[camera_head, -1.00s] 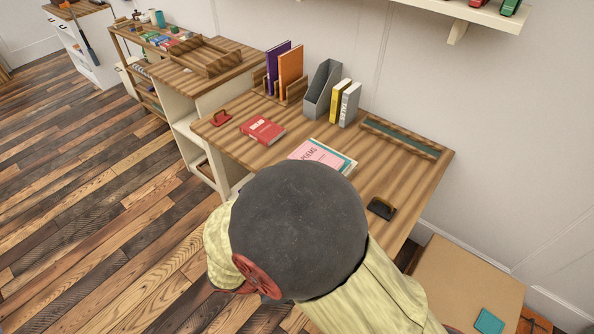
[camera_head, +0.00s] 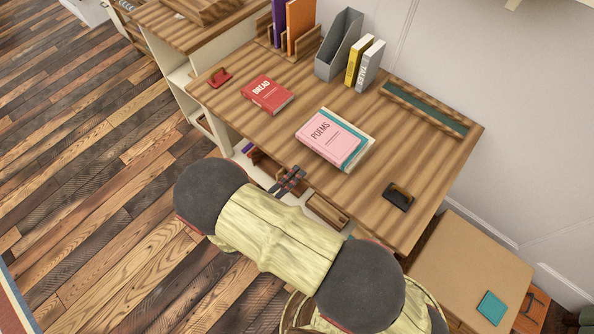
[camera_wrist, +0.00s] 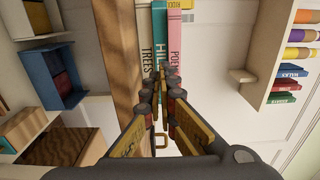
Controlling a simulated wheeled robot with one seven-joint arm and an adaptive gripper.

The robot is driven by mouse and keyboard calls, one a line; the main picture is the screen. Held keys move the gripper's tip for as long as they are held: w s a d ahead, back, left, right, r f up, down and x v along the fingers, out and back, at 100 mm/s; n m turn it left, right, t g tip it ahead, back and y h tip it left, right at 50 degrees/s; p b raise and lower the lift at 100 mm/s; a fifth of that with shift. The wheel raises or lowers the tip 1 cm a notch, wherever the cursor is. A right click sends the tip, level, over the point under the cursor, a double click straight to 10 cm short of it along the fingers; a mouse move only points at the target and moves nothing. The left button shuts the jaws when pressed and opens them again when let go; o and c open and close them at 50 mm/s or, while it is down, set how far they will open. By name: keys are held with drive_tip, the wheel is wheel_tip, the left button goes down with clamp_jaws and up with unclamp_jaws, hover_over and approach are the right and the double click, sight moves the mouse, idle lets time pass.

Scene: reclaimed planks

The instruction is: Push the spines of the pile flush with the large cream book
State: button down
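The pile lies flat near the desk's front edge. A pink POEMS book (camera_head: 328,137) is on top, with a teal book (camera_head: 366,153) showing past its right side. In the wrist view the spines face me: the large cream TREES book (camera_wrist: 146,48) against the desk, the teal HILLS book (camera_wrist: 160,30) between, and the pink book (camera_wrist: 174,40) outermost. How far each spine is set back is hard to tell. My gripper (camera_head: 291,180) is in front of the desk edge, short of the pile. In the wrist view its fingertips (camera_wrist: 161,73) are together and empty, covering the spines' lower part.
A red BREAD book (camera_head: 266,94) lies left of the pile, and a black object (camera_head: 398,196) lies to the right. A grey file holder (camera_head: 338,45), upright yellow book (camera_head: 359,60) and a long tray (camera_head: 425,108) stand behind. The desk (camera_head: 235,110) is otherwise mostly clear.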

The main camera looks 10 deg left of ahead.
sight(309, 168)
drive_tip(key=shift+b+x, duration=0.95)
drive_tip(key=shift+x, duration=2.2)
drive_tip(key=shift+w+d, duration=0.2)
drive_tip(key=shift+d, duration=0.05)
drive_tip(key=shift+x, duration=1.2)
drive_tip(key=shift+p, duration=0.3)
drive_tip(key=shift+p+v, duration=0.65)
drive_tip(key=shift+v, duration=1.35)
